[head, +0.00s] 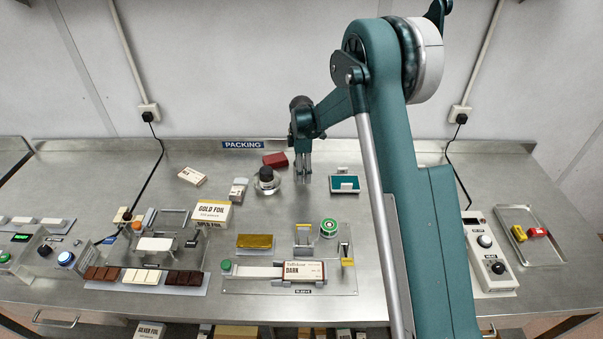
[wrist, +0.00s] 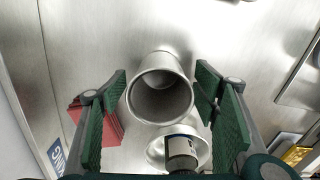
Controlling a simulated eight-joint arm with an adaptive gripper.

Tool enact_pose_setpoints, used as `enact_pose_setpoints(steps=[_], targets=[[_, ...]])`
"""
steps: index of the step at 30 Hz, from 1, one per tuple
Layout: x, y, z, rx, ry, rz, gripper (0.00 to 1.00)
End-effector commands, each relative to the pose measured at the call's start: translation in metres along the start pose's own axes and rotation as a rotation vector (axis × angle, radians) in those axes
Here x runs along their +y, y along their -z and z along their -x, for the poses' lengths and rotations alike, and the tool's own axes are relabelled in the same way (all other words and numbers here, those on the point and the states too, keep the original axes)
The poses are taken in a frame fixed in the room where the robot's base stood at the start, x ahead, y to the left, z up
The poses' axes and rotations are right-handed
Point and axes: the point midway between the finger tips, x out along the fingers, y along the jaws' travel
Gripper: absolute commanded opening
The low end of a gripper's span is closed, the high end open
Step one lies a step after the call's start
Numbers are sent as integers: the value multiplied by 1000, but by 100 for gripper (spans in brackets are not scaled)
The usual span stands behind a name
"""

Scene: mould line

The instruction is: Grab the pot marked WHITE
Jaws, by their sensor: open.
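A round, open-topped metal pot (wrist: 160,100) stands between the two green-padded fingers of my gripper (wrist: 163,110) in the wrist view. The fingers are open, with a gap to the pot on both sides. I see into its dark grey inside; no WHITE marking can be read on it. In the head view my gripper (head: 304,178) points down near the back of the bench, and the pot is hard to make out there.
A dark red block (head: 275,160) lies behind the jar; it shows beside the left finger in the wrist view. A teal-topped stand (head: 344,184) is to the right of my gripper. The GOLD FOIL box (head: 211,214) is further left. Bare steel bench lies behind the pot.

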Motion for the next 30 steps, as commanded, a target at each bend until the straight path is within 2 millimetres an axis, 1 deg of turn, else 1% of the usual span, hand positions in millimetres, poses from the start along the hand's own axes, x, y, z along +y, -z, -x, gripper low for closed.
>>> enact_pose_setpoints(steps=[3, 6, 22, 23, 30], targets=[[0, 0, -10, 0, 0, 0, 60], [0, 0, -14, 0, 0, 0, 60], [0, 0, -14, 0, 0, 0, 60], [0, 0, -14, 0, 0, 0, 59], [0, 0, -14, 0, 0, 0, 27]])
